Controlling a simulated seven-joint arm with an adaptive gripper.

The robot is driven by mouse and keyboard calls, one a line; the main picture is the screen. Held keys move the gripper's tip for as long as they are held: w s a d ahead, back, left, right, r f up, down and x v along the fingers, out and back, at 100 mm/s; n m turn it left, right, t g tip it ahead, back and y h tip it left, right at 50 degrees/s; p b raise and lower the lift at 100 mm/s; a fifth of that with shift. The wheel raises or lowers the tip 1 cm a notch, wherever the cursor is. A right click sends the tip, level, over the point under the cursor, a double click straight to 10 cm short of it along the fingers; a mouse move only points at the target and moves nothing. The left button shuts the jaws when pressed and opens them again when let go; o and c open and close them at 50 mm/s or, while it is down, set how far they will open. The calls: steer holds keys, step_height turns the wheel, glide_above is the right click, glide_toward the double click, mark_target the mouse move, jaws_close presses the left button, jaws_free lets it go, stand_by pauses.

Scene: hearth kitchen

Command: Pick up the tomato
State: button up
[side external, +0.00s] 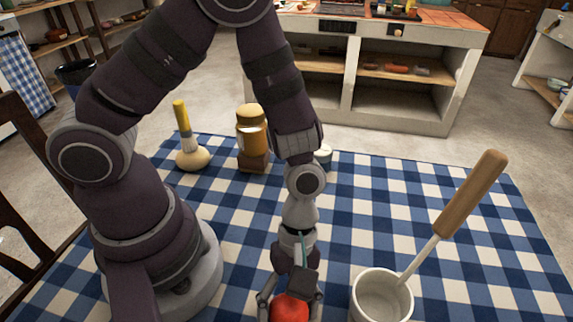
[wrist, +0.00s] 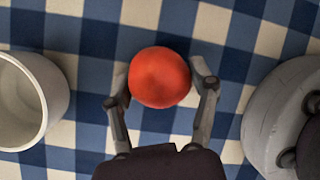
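The round red tomato (side external: 290,307) is at the bottom of the side external view. It also shows in the wrist view (wrist: 159,77), at the centre above the checked cloth. My gripper (side external: 284,303) points down at it, with a finger on either side. In the wrist view, the fingertips (wrist: 160,79) sit close against the tomato's left and right sides. I cannot tell whether they press on it or leave a thin gap. The underside of the tomato is hidden.
A white pot (side external: 381,297) with a long wooden-handled utensil (side external: 470,193) stands right of my gripper. Behind are a jar (side external: 252,136), a yellow-handled brush (side external: 185,135) and a small pale cup (side external: 324,156).

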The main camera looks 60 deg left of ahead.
steer(key=c, duration=0.7)
